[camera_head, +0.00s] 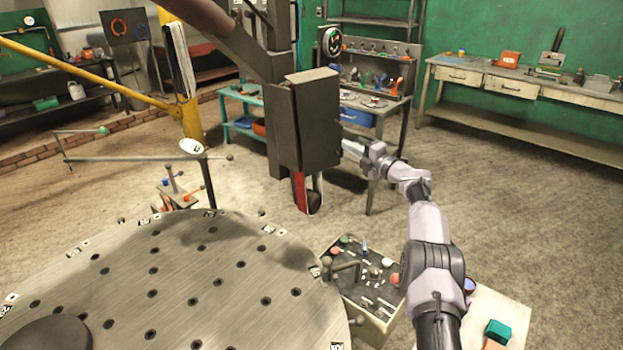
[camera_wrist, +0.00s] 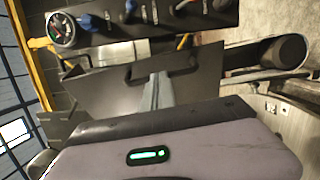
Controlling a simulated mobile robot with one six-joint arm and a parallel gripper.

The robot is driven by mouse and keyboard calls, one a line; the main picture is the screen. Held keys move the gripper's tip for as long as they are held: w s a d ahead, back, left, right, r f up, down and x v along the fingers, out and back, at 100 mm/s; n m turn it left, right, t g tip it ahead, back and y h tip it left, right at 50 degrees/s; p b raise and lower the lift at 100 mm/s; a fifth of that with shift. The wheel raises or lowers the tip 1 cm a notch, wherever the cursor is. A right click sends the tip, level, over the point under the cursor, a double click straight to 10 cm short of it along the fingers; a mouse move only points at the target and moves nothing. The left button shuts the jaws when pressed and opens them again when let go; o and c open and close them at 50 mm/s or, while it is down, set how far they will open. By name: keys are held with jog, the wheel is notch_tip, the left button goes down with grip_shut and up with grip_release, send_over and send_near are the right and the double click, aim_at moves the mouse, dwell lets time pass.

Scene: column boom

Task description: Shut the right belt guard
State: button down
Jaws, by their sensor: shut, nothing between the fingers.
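The dark belt guard (camera_head: 312,125) is a box-like cover on the dark column in the middle of the head view. In the wrist view a dark plate with a bar handle (camera_wrist: 185,72), which looks like the guard, fills the middle. My gripper (camera_head: 347,148) is shut and empty at the right side of the guard in the head view. In the wrist view its closed fingers (camera_wrist: 155,85) point at the plate, close to the handle. I cannot tell whether they touch it. How far the guard stands open is unclear.
A dark belt end or pulley (camera_wrist: 282,52) shows at the right of the wrist view. A gauge (camera_wrist: 62,28) and a knob panel (camera_wrist: 150,18) lie above the plate. A round perforated table (camera_head: 180,270) and a control box (camera_head: 360,285) stand below the guard. Open floor lies right.

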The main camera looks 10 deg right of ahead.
jog(key=p+v, duration=0.6)
jog(key=v, duration=1.1)
jog(key=a+m+t+h+p, duration=0.2)
jog(key=a+m+h+p, duration=0.25)
jog(key=a+h, duration=0.3)
jog(key=w+a+b, duration=0.2)
jog(key=w, duration=1.2)
jog(key=shift+y+b, duration=0.35)
jog(key=shift+w+a, duration=0.1)
jog(key=shift+w, duration=0.05)
